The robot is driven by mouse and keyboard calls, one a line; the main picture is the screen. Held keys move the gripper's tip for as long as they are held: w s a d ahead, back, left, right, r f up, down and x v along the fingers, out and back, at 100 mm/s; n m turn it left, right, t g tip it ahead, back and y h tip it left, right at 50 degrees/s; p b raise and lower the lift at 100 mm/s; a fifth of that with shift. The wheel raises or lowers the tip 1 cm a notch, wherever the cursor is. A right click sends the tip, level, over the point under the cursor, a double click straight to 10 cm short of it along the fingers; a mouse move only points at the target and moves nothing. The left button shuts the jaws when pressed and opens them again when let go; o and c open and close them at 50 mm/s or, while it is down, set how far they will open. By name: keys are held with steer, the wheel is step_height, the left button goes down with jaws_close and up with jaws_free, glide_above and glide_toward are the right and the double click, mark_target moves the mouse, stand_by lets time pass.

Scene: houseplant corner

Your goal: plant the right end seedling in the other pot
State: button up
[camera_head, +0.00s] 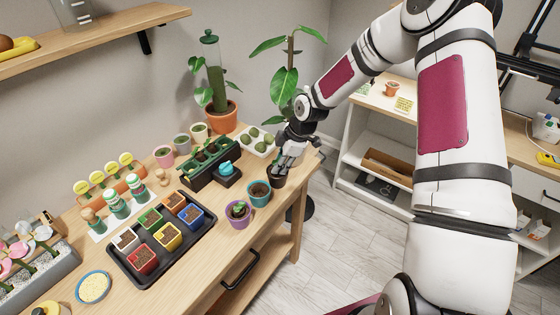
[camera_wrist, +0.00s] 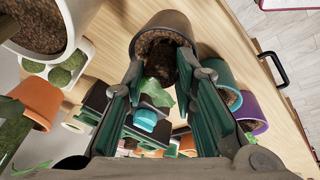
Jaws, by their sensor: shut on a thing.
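My gripper (camera_head: 284,163) is at the right end of the table, just above a dark pot (camera_head: 277,181). In the wrist view, my gripper (camera_wrist: 163,68) is shut on a seedling (camera_wrist: 160,93) with green leaves and a dark soil plug. The plug is at the mouth of the dark pot (camera_wrist: 143,34), which holds brown soil; I cannot tell whether it touches the soil. The head view hides the seedling behind the fingers. A teal pot (camera_head: 259,200) of soil stands beside the dark pot. The dark green seedling tray (camera_head: 197,179) is to the left.
A purple pot (camera_head: 238,221) with a small plant stands in front of the teal pot. A turquoise-topped dark item (camera_head: 228,170) is near the seedling tray. A white tray of green lumps (camera_head: 258,140) and a terracotta-potted plant (camera_head: 221,117) stand behind. Colored pots fill a black tray (camera_head: 120,262).

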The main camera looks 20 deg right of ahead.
steer(key=shift+f, duration=0.3)
steer(key=o, duration=0.8)
steer(key=shift+o, duration=0.4)
steer(key=o, duration=0.3)
steer(key=shift+o, duration=0.2)
steer(key=shift+r, duration=0.1)
steer(key=shift+r+p, duration=0.9)
steer(key=shift+r, duration=2.55)
